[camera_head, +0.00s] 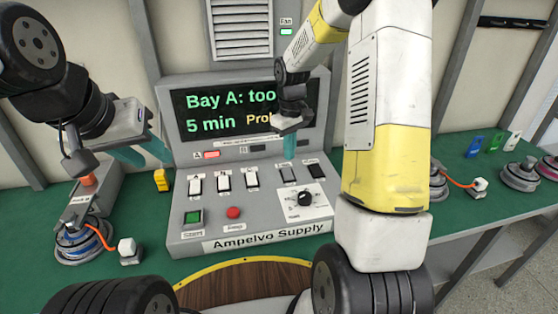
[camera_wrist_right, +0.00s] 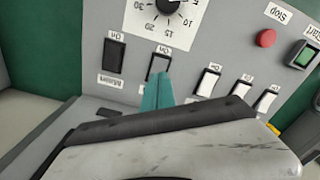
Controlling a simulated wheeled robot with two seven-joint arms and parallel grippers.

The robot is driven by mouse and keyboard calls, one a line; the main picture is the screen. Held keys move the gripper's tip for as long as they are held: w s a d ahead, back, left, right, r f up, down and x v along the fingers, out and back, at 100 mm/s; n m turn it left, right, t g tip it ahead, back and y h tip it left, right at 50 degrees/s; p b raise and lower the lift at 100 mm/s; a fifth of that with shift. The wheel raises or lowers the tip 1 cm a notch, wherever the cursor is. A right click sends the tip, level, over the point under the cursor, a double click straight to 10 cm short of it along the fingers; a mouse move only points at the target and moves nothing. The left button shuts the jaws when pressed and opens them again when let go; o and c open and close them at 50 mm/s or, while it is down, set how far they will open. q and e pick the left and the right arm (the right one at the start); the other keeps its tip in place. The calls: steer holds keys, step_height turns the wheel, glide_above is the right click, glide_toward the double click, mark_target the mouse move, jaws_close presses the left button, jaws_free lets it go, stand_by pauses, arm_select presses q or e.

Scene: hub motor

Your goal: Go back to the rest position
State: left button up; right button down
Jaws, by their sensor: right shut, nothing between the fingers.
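My right gripper (camera_head: 290,148) is in front of the grey Ampelvo Supply panel (camera_head: 180,240), close to its upper right switches. Its teal fingers are shut and empty. In the right wrist view the teal fingertips (camera_wrist_right: 158,92) overlap the lower end of a black switch (camera_wrist_right: 160,65); I cannot tell whether they touch it. My left gripper (camera_head: 141,152) is left of the panel, above the bench, with its teal fingers apart and nothing between them. My right arm hides part of the screen (camera_head: 225,105).
The panel carries several rocker switches, a green Start button (camera_head: 193,217), a red Stop button (camera_head: 233,212) and a dial (camera_head: 305,198). A hub motor (camera_head: 80,247) with an orange cable sits at left on the green bench (camera_head: 25,215). More motors (camera_head: 520,176) and coloured tags (camera_head: 494,142) are at right.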

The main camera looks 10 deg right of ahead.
steer(key=s+r+m+t, duration=0.3)
steer(key=s+r, duration=0.8)
steer(key=r, duration=0.3)
steer(key=s+a+r+m+t+y, duration=0.1)
steer(key=s+r, duration=0.1)
steer(key=s, duration=0.4)
steer(key=s+a+r+m+t+y, duration=0.1)
steer(key=s+r+t, duration=0.1)
steer(key=s, duration=0.5)
steer(key=shift+s+r+m, duration=0.15)
steer(key=shift+r+m, duration=0.25)
steer(key=shift+r, duration=0.15)
